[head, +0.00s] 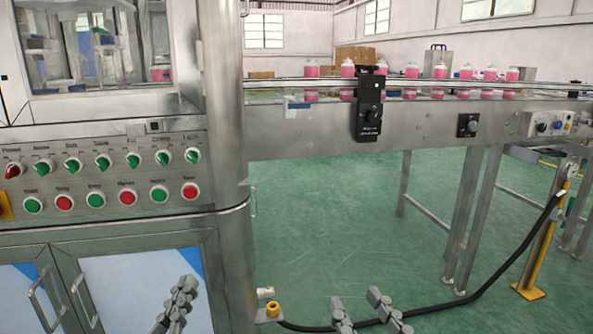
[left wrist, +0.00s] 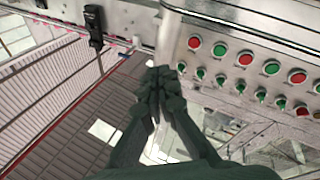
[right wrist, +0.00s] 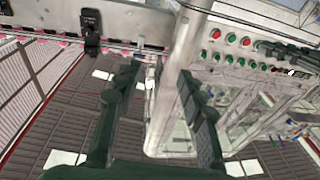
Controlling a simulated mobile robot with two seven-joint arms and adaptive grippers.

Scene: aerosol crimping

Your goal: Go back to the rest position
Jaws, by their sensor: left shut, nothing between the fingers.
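My left gripper (head: 178,306) is low in the head view, in front of the cabinet doors of the machine. In the left wrist view its fingers (left wrist: 160,84) are together with nothing between them. My right gripper (head: 370,312) is at the bottom of the head view, right of the machine and over the green floor. In the right wrist view its two fingers (right wrist: 160,75) are wide apart and hold nothing. Both grippers look clear of the machine.
The machine's panel (head: 110,175) carries several knobs and buttons. A conveyor (head: 300,130) with pink bottles (head: 411,71) runs to the right. A black hose (head: 480,285) leads to a yellow post (head: 540,250). The green floor (head: 330,215) below the conveyor is mostly open.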

